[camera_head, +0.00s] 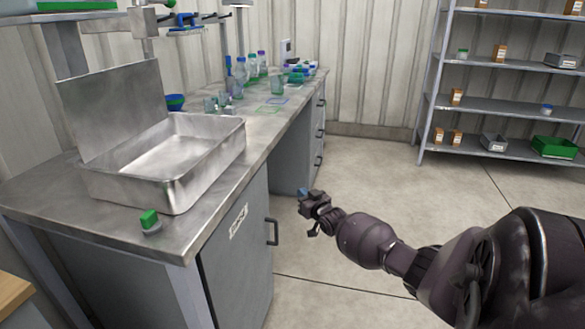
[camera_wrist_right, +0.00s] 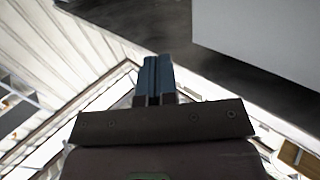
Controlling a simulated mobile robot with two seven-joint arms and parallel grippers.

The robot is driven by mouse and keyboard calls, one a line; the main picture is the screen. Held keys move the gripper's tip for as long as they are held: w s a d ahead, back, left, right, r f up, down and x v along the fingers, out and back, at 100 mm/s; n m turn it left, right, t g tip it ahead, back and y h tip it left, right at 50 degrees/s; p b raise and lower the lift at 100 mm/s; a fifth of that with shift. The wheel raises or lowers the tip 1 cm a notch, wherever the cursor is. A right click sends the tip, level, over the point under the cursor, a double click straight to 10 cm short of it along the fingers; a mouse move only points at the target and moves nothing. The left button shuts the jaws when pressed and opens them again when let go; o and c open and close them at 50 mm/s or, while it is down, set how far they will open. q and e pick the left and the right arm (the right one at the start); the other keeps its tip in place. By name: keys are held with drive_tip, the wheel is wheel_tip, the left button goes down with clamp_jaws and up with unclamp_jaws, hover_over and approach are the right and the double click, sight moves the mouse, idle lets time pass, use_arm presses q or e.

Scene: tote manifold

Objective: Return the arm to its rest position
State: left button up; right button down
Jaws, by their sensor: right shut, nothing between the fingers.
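My right arm comes in from the right in the head view. Its gripper (camera_head: 304,193) is out over the floor, to the right of the bench's front side and apart from it. In the right wrist view the two dark blue fingers of this gripper (camera_wrist_right: 154,80) are together, with nothing between them. My left gripper is not in view.
A metal bench (camera_head: 225,140) carries an open steel tote (camera_head: 180,190), a green-topped item (camera_head: 150,220) at its near corner, and bottles (camera_head: 252,66) farther back. A shelf rack (camera_head: 500,103) stands at the back right. The floor (camera_head: 370,170) between them is clear.

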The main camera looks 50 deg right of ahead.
drive_tip(key=shift+s+d, duration=0.25)
drive_tip(key=shift+s, duration=0.35)
